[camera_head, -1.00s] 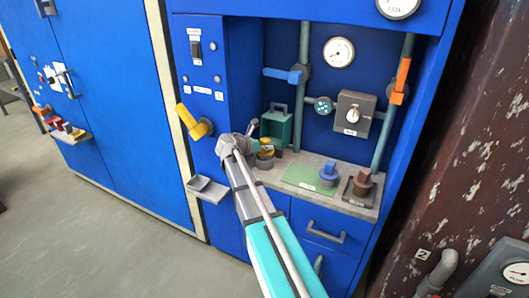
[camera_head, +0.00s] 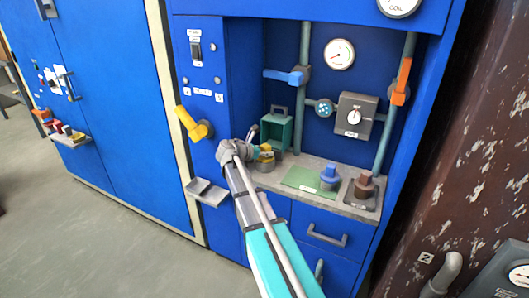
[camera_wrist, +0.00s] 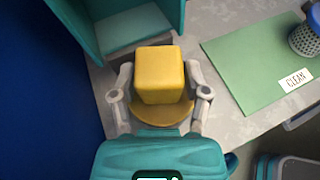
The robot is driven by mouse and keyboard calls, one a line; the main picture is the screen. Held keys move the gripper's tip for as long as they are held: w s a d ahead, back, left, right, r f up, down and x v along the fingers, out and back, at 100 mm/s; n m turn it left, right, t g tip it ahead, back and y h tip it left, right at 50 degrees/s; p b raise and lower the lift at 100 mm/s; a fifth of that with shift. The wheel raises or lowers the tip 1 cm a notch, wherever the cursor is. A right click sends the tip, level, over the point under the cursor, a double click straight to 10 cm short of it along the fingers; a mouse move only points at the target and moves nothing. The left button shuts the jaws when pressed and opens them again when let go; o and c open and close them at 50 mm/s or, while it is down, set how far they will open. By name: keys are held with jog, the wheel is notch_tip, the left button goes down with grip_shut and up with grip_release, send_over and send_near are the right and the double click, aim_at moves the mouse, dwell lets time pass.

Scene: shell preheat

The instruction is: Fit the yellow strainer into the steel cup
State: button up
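The yellow strainer (camera_head: 265,156) stands at the left end of the grey counter, beside the green box; its block-shaped yellow top (camera_wrist: 160,75) and round yellow flange fill the middle of the wrist view. My gripper (camera_wrist: 160,88) has one finger on each side of that block, very close to its faces. Whether the fingers press on it or leave a thin gap I cannot tell. The part under the flange is mostly hidden in both views. I cannot make out the steel cup for certain.
A blue-topped strainer (camera_head: 329,178) stands on the green CLEAN mat (camera_head: 300,181). A brown-topped one (camera_head: 364,186) sits in a dark tray at the right. The open green box (camera_head: 278,129) stands close behind my gripper. A small grey tray (camera_head: 207,193) juts out at the left.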

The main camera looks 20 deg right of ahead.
jog(key=shift+o, duration=0.5)
jog(key=shift+r, duration=0.15)
jog(key=shift+r+p, duration=0.35)
jog(key=shift+p, duration=0.15)
jog(key=p+v, duration=0.4)
jog(key=v, duration=0.7)
jog(key=shift+a, duration=0.4)
jog(key=shift+s, duration=0.15)
